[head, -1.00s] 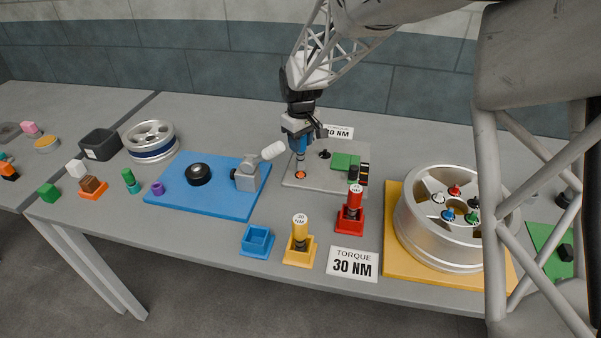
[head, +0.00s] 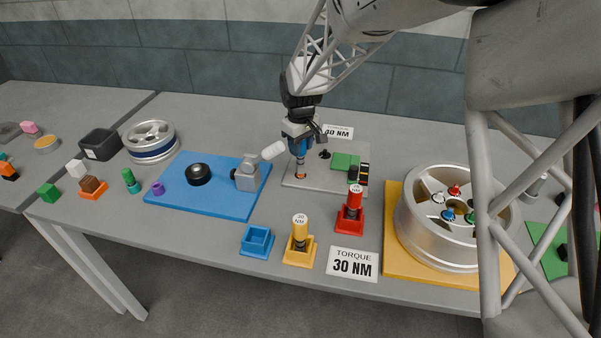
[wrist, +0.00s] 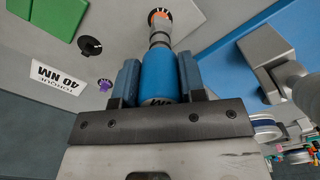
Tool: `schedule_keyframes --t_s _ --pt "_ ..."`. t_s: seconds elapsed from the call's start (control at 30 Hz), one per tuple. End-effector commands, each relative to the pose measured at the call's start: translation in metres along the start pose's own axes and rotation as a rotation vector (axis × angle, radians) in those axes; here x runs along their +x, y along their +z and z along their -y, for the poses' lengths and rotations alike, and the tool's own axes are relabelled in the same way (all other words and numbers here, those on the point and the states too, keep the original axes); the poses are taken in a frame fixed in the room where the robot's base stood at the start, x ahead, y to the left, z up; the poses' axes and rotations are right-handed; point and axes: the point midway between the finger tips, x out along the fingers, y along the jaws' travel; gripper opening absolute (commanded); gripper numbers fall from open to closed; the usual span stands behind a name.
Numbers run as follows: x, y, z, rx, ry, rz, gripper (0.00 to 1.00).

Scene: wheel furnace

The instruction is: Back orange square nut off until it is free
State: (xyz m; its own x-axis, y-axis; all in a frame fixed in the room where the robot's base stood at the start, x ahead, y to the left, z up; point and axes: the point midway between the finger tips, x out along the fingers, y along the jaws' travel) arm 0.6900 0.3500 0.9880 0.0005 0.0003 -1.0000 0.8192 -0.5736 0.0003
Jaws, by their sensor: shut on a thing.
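My gripper (head: 300,138) is shut on a blue torque tool (wrist: 158,78), which stands roughly upright over the grey plate (head: 326,181). Its grey shaft points down at the orange square nut (wrist: 160,15) on that plate. The nut also shows as a small orange-red spot under the tool in the head view (head: 300,176). The tool's end covers part of the nut, so its full outline and any thread are hidden. I cannot tell how far the tool sits over the nut.
A black knob (head: 324,154) and a green block (head: 345,161) share the plate. Red (head: 354,203) and yellow (head: 300,232) tools stand in front. A silver wheel (head: 450,225) is right.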

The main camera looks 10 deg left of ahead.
Motion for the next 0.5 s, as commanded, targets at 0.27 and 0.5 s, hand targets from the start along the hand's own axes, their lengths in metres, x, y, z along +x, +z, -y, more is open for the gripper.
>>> schedule_keyframes --t_s 0.27,0.5 --pt "0.0009 0.0000 0.0000 0.000 0.000 0.000 0.05" --pt "0.0040 -0.0001 0.0000 0.000 0.000 0.000 0.05"
